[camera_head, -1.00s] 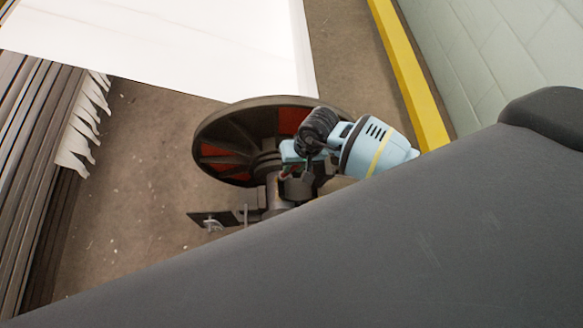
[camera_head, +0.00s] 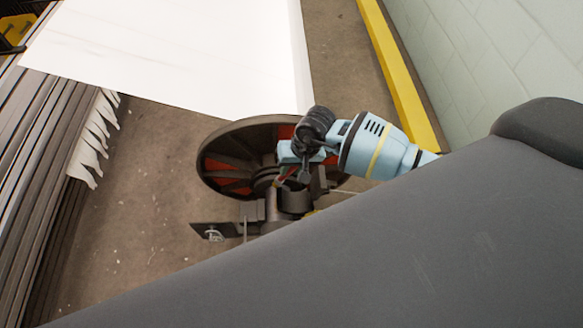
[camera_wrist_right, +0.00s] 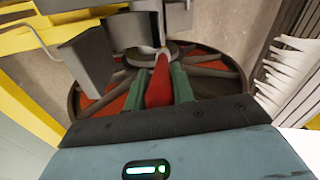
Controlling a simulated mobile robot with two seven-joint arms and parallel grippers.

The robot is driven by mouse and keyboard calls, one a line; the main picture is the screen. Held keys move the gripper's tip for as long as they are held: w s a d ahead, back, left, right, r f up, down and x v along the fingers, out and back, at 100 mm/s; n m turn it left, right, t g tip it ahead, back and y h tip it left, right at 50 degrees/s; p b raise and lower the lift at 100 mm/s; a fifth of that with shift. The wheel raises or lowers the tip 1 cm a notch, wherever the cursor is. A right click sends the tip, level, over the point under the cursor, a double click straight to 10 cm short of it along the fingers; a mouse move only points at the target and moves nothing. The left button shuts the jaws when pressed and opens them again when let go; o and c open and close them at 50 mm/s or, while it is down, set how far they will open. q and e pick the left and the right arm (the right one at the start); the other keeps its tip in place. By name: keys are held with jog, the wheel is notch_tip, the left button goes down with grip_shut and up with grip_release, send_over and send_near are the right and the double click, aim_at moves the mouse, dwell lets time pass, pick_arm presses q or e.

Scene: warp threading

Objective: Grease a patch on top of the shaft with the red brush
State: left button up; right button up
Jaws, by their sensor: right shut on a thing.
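My right gripper (camera_wrist_right: 159,78) is shut on the red brush (camera_wrist_right: 158,90), whose red body shows between the two green fingers in the right wrist view. The brush's narrow tip points up toward a grey metal bracket and collar (camera_wrist_right: 135,30); whether it touches is not clear. In the head view my right gripper (camera_head: 288,160) hangs over the hub of a dark wheel, beside a metal cylinder at the shaft end (camera_head: 294,199). No grease patch can be made out. My left gripper is out of view.
The dark spoked wheel (camera_head: 222,178) has red gaps between its spokes. A flat plate bracket (camera_head: 212,232) juts out left of the hub. A white sheet (camera_head: 180,60) hangs behind. Stacked dark slats (camera_head: 40,150) stand at left, a yellow rail (camera_head: 400,75) at right.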

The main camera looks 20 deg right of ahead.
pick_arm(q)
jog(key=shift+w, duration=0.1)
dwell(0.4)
pick_arm(e)
jog(key=shift+a+f+b, duration=0.1)
jog(key=shift+f+b, duration=0.3)
jog(key=shift+f, duration=0.05)
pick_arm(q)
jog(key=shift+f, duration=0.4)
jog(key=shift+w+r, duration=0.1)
pick_arm(e)
jog(key=shift+r, duration=0.1)
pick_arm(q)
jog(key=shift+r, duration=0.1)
